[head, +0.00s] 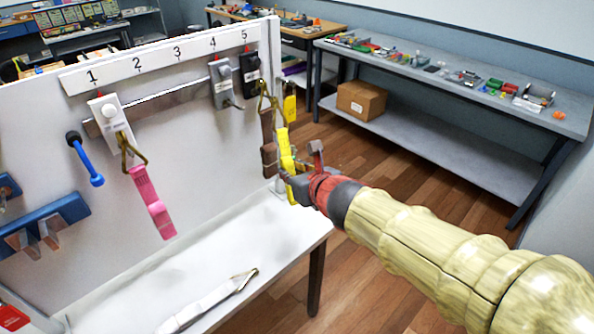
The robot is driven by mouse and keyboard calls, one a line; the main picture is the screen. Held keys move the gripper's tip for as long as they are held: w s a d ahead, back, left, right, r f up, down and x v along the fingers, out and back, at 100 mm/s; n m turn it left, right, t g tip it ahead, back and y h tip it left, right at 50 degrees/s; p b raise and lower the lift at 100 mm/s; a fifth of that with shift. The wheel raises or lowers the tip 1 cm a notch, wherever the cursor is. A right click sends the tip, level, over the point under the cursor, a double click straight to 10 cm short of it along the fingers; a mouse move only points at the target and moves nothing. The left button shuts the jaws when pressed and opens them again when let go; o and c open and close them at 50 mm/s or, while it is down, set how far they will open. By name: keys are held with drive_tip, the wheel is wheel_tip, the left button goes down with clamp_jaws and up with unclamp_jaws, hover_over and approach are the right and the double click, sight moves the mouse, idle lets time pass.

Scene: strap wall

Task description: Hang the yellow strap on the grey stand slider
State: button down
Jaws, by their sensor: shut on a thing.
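The grey stand slider (221,80) sits on the metal rail below number 4, with no strap on it. The yellow strap (284,150) is upright at the board's right edge, beside a brown strap (268,138). A brass ring (266,97) shows above them; I cannot tell which strap it belongs to. My gripper (294,181) is shut on the yellow strap's lower part, right of the board. The fingertips are small and partly hidden by the strap.
A black slider (250,73) is right of the grey one. A white slider (107,112) at number 1 carries a pink strap (153,203). A white strap (212,302) lies on the white bench (290,240). A blue peg (86,160) projects from the board.

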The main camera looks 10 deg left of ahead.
drive_tip(key=a+n+y, duration=0.1)
drive_tip(key=s+a+r+n+y, duration=0.1)
drive_tip(key=y, duration=0.1)
drive_tip(key=s+a+r+n+g+y, duration=0.1)
drive_tip(key=y, duration=0.1)
drive_tip(key=shift+s+n, duration=0.1)
drive_tip(key=shift+n, duration=0.2)
drive_tip(key=b+x, duration=0.1)
drive_tip(key=x, duration=0.9)
drive_tip(key=shift+r, duration=0.2)
idle(0.9)
idle(0.9)
drive_tip(key=c, duration=1.6)
unclamp_jaws()
